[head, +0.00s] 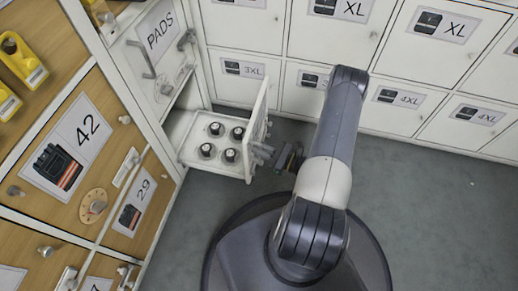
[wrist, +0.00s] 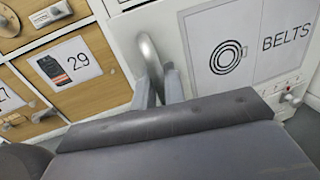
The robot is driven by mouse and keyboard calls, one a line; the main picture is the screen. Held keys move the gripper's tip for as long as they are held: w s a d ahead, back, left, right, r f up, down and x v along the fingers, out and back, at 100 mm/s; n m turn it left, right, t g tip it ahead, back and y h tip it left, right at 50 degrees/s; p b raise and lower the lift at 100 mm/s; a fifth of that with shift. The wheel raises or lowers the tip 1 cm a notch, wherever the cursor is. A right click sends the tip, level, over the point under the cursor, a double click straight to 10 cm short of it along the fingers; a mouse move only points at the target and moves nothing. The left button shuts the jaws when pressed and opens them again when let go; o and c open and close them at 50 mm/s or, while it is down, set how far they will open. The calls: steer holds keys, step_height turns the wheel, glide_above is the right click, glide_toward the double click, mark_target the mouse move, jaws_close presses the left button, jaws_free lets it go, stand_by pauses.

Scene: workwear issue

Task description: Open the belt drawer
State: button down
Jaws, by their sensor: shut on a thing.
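The belt drawer (head: 207,168) is pulled out from the white cabinet in the head view, with several dark rolled items standing in round white holders inside. Its white front is seen nearly edge-on there; the wrist view shows the front (wrist: 222,85) with a coil picture and the word BELTS. My gripper (head: 261,154) is at the outer side of this front. In the wrist view, my gripper (wrist: 160,86) is shut on the grey bar handle (wrist: 149,55) of the drawer. The lower end of the handle is hidden between the fingers.
Above the drawer is a white PADS front (head: 160,38) with a handle. Wooden drawers labelled 42 (head: 80,140) and 29 (head: 138,203) stand at the left. White lockers (head: 245,28) line the back. Grey floor (head: 430,215) is clear at the right.

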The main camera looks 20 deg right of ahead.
steer(key=c, duration=1.6)
jaws_free()
steer(key=shift+o, duration=0.2)
steer(key=shift+d, duration=0.1)
steer(key=p+v, duration=0.2)
steer(key=v, duration=0.8)
steer(key=shift+s, duration=0.3)
steer(key=shift+w, duration=0.1)
steer(key=shift+b+x, duration=1)
steer(key=shift+x, duration=4.25)
